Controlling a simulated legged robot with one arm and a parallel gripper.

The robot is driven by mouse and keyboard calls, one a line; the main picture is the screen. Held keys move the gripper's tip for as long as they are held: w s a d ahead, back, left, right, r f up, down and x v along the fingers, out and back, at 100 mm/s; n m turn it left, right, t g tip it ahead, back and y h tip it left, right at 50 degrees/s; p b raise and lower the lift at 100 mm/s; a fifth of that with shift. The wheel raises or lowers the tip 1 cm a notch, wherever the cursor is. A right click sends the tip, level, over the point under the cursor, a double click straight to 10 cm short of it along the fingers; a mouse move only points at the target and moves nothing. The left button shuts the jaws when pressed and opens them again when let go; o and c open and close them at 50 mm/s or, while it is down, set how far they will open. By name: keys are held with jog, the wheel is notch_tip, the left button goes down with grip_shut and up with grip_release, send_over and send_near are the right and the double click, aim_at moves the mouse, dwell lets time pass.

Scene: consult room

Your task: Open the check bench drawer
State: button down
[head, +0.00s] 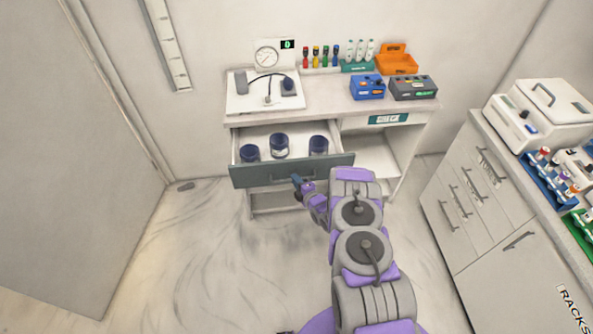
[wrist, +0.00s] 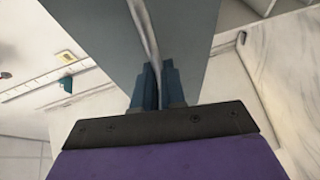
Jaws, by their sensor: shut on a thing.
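The check bench (head: 318,112) stands against the back wall with a "CHECK" label on its front right. Its drawer (head: 245,178) is pulled well out, and the inside shows. Three dark-lidded jars (head: 279,146) stand in the drawer. My gripper (head: 299,183) is at the drawer's grey-green front. In the wrist view my gripper (wrist: 158,85) has its blue fingers shut on the drawer's thin metal handle (wrist: 146,35), close against the front panel (wrist: 195,40). The fingers hide part of the handle.
On the bench top are a gauge (head: 266,57), a white board with a cable, coloured tubes, a blue box (head: 367,87), a grey box (head: 413,88) and an orange tray (head: 397,63). A cabinet (head: 480,205) with racks stands at right.

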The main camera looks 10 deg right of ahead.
jog(key=shift+s+a+f, duration=0.15)
jog(key=shift+s+f, duration=0.1)
jog(key=shift+s, duration=0.1)
jog(key=c, duration=1.4)
grip_release()
jog(key=shift+w, duration=0.1)
jog(key=shift+o, duration=0.9)
jog(key=shift+r, duration=0.1)
jog(key=p+v, duration=0.3)
jog(key=v, duration=1.4)
